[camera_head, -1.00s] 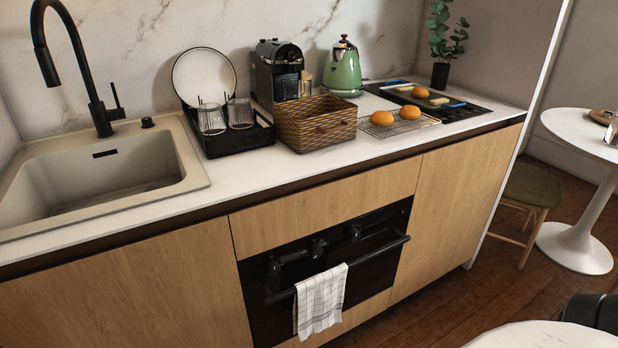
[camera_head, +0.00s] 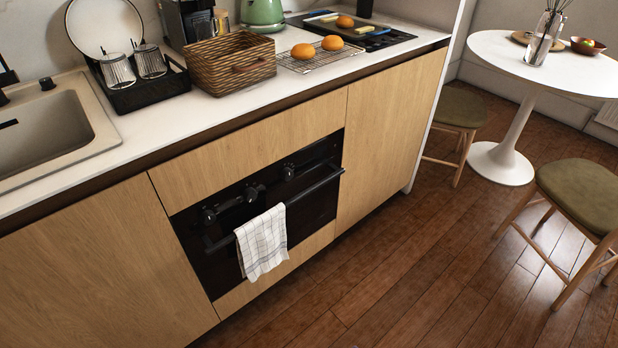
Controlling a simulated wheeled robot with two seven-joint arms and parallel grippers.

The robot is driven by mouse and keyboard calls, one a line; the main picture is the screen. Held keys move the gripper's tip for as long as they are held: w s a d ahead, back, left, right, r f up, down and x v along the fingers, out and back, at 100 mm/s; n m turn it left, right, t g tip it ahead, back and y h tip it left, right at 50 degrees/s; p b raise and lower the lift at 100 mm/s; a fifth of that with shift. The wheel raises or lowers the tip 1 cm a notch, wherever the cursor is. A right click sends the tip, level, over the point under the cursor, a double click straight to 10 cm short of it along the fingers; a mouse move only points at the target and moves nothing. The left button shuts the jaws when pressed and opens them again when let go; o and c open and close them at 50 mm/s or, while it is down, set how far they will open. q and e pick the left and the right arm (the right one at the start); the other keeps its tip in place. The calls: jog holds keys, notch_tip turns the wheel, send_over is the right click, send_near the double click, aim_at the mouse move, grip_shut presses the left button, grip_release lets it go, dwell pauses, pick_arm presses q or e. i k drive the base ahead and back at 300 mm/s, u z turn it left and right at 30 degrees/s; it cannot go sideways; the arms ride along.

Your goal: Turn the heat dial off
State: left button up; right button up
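A black built-in oven (camera_head: 310,207) sits in the wooden cabinet front below the counter. Its upper panel carries three round dark dials: the left dial (camera_head: 208,216), the middle dial (camera_head: 254,192) and the right dial (camera_head: 288,172). Which one is the heat dial, and how each is set, is too small to tell. A bar handle (camera_head: 318,184) runs across the oven front, and a white checked towel (camera_head: 262,245) hangs over it toward the left. Neither of my grippers is in view.
The counter holds a sink (camera_head: 45,130), a black dish rack (camera_head: 140,88), a woven basket (camera_head: 228,65) and a wire rack (camera_head: 318,55) with buns. A round white table (camera_head: 560,70) and stools (camera_head: 580,195) stand at right. The wooden floor (camera_head: 400,275) before the oven is clear.

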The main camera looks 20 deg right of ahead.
aim_at(250, 194)
jog(key=z, duration=1.1)
jog(key=i, duration=0.1)
jog(key=u, duration=0.4)
jog(key=k, duration=1.2)
jog(key=u, duration=0.7)
jog(key=i, duration=0.95)
jog(key=u, duration=0.65)
